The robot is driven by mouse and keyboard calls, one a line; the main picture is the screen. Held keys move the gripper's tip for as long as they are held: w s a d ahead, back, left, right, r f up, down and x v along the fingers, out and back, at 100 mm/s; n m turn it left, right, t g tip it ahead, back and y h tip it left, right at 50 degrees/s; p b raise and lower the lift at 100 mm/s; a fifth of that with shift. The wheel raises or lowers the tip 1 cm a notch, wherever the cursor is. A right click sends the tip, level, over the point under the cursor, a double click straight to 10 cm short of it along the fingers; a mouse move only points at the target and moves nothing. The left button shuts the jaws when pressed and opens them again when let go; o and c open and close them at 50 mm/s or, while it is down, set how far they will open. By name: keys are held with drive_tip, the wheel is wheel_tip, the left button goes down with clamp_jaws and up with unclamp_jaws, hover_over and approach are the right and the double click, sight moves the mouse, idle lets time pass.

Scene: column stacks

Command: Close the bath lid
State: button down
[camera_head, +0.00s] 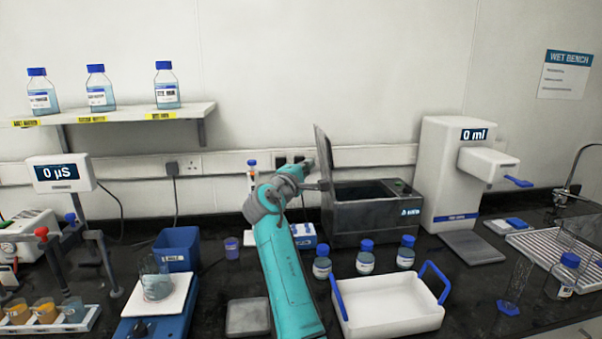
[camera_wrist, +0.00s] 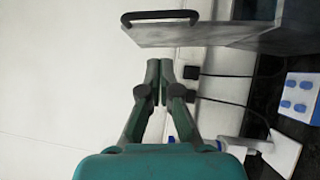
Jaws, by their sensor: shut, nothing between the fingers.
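The water bath (camera_head: 375,212) is a dark grey box with an open top at the back centre. Its lid (camera_head: 325,165) stands upright along the bath's left side, so the bath is open. In the wrist view the lid (camera_wrist: 215,32) crosses the top of the picture, with a dark curved handle (camera_wrist: 160,16) on it. My gripper (camera_head: 322,185) is just left of the lid, pointing right towards it. In the wrist view my gripper (camera_wrist: 159,64) has its fingers together and empty, and a small gap seems to show between the tips and the lid.
A white dispenser (camera_head: 450,165) stands right of the bath. Several blue-capped bottles (camera_head: 365,258) and a white tray with blue handles (camera_head: 388,308) are in front. A blue-and-white rack (camera_head: 304,236) lies below my gripper. The wall is close behind.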

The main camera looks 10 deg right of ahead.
sight(327, 158)
drive_tip(key=shift+w+d+r, duration=0.15)
drive_tip(key=shift+w+d, duration=0.2)
drive_tip(key=shift+d, duration=0.45)
drive_tip(key=shift+w+d+r, duration=0.15)
drive_tip(key=shift+w+d, duration=0.15)
drive_tip(key=shift+d, duration=0.45)
drive_tip(key=shift+w+d+r, duration=0.15)
drive_tip(key=shift+w+d, duration=0.2)
drive_tip(key=shift+d, duration=0.45)
drive_tip(key=shift+d+r+m+g, duration=0.2)
drive_tip(key=shift+d+m+g, duration=0.15)
drive_tip(key=shift+d, duration=0.35)
drive_tip(key=d+f+m+g+y, duration=0.25)
drive_tip(key=d+m+y, duration=0.35)
drive_tip(key=d, duration=0.8)
drive_tip(key=d+f+m+g+y, duration=0.1)
drive_tip(key=d+f+m+y, duration=0.1)
drive_tip(key=d+f, duration=0.2)
drive_tip(key=d+f+m+y, duration=0.2)
drive_tip(key=d+f+m, duration=0.1)
drive_tip(key=f, duration=0.5)
drive_tip(key=shift+d+g, duration=0.4)
drive_tip(key=shift+d, duration=0.05)
drive_tip(key=shift+f+m, duration=0.1)
drive_tip(key=shift+m, duration=0.15)
